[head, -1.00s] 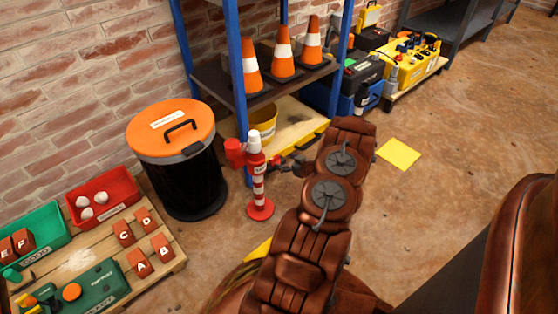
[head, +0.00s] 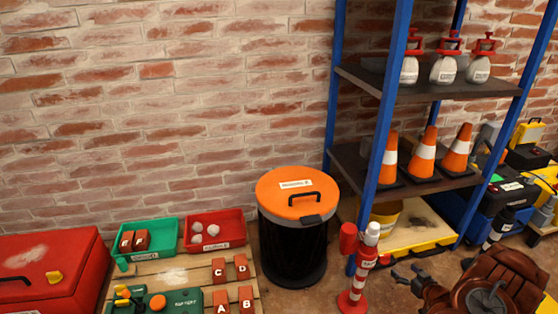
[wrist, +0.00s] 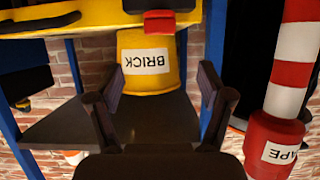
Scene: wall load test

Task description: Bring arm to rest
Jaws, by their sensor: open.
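My arm is folded low at the bottom right of the head view. Its gripper (head: 404,277) points left toward the red-and-white post (head: 363,268), apart from it. In the wrist view the two dark fingers of my gripper (wrist: 155,90) stand wide apart with nothing between them. Beyond them is a yellow bucket labelled BRICK (wrist: 148,65), upside down in that picture. The post also shows at the right of the wrist view (wrist: 291,70), outside the fingers.
A blue-framed shelf (head: 375,130) holds orange cones (head: 424,155) and white-and-red bottles (head: 444,68). A black bin with an orange lid (head: 297,195) stands left of the post. A pallet with trays (head: 146,240) and lettered bricks (head: 220,270) lies farther left.

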